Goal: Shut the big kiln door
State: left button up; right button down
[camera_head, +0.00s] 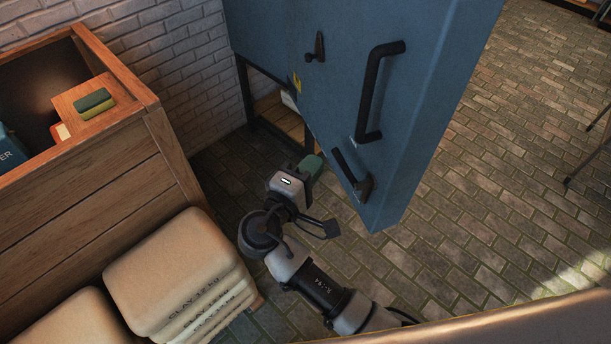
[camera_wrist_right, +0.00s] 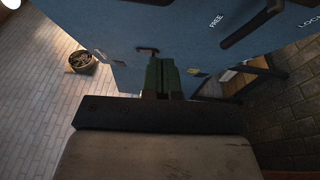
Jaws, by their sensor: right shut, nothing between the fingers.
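The big kiln door (camera_head: 345,75) is a thick blue panel that stands swung out at an angle from the blue kiln body (camera_head: 258,35). My right gripper (camera_head: 313,164) has green fingertips and is shut and empty. It is low, beside the door's lower left edge in the head view. In the right wrist view its green fingers (camera_wrist_right: 160,78) point at the blue door (camera_wrist_right: 200,35); I cannot tell whether they touch it. My left gripper is not in view.
A wooden crate (camera_head: 90,215) with a green-and-yellow sponge (camera_head: 95,103) on its ledge stands at the left. Stacked clay bags (camera_head: 170,265) lie in front of it. Brick floor (camera_head: 490,190) is open to the right. A round container (camera_wrist_right: 80,62) shows in the wrist view.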

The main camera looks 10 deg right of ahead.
jog(key=w+d+p, duration=0.1)
jog(key=w+d, duration=0.3)
jog(key=d, duration=0.3)
jog(key=shift+d+r, duration=0.15)
jog(key=shift+r, duration=0.05)
